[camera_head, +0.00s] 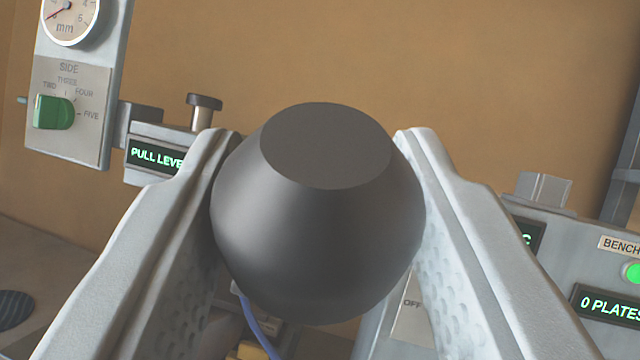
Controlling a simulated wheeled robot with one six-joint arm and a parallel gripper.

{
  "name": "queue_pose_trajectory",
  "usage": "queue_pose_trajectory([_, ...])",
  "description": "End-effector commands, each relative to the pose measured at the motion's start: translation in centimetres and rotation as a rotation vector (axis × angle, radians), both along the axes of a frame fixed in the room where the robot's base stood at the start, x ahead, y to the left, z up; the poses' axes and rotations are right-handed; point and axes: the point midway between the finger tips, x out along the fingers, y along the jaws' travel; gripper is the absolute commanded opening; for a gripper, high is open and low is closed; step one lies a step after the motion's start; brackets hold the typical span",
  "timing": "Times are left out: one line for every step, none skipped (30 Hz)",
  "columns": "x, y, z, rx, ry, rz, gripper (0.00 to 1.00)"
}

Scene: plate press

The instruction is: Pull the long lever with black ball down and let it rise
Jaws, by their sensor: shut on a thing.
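The black ball (315,240) of the lever fills the middle of the head camera view, with a flat face turned toward me. My gripper (318,200) is shut on it, with one grey finger against its left side and one against its right side. The lever's long arm is hidden behind the ball. A small display (157,156) at the left, partly covered by my left finger, reads "PULL LEVE" in green.
A grey panel (75,110) with a round dial marked mm and a green SIDE knob (54,112) stands at the left. At the right, a grey box (590,250) carries a green light and a "0 PLATES" display (608,306). A tan wall lies behind.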

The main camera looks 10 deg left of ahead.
Motion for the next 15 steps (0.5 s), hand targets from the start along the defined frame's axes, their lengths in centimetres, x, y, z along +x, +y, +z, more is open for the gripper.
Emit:
queue_pose_trajectory([-0.05, 0.04, -0.33, -0.001, 0.001, 0.001, 0.00])
queue_pose_trajectory([-0.09, 0.03, -0.47, -0.001, 0.001, 0.001, 0.00])
queue_pose_trajectory([-0.12, 0.03, -0.62, -0.001, 0.001, 0.001, 0.00])
queue_pose_trajectory([-0.15, 0.04, -0.70, -0.001, 0.001, 0.001, 0.00])
queue_pose_trajectory([-0.18, 0.03, -0.76, -0.001, 0.001, 0.001, 0.00])
queue_pose_trajectory([-0.20, 0.03, -0.80, -0.001, 0.000, 0.001, 0.00])
queue_pose_trajectory([-0.21, 0.03, -0.82, -0.001, 0.000, 0.001, 0.00])
queue_pose_trajectory([-0.22, 0.03, -0.82, 0.000, -0.001, 0.000, 0.00])
queue_pose_trajectory([-0.23, 0.02, -0.83, 0.000, -0.001, 0.000, 0.00])
queue_pose_trajectory([-0.24, 0.02, -0.82, 0.000, -0.001, 0.000, 0.00])
queue_pose_trajectory([-0.24, 0.03, -0.81, 0.000, -0.001, 0.000, 0.00])
queue_pose_trajectory([-0.24, 0.03, -0.80, 0.000, -0.001, 0.000, 0.00])
queue_pose_trajectory([-0.24, 0.03, -0.79, 0.000, -0.002, 0.000, 0.00])
queue_pose_trajectory([-0.24, 0.03, -0.77, 0.000, -0.002, 0.000, 0.00])
queue_pose_trajectory([-0.25, 0.03, -0.76, 0.000, -0.002, 0.000, 0.00])
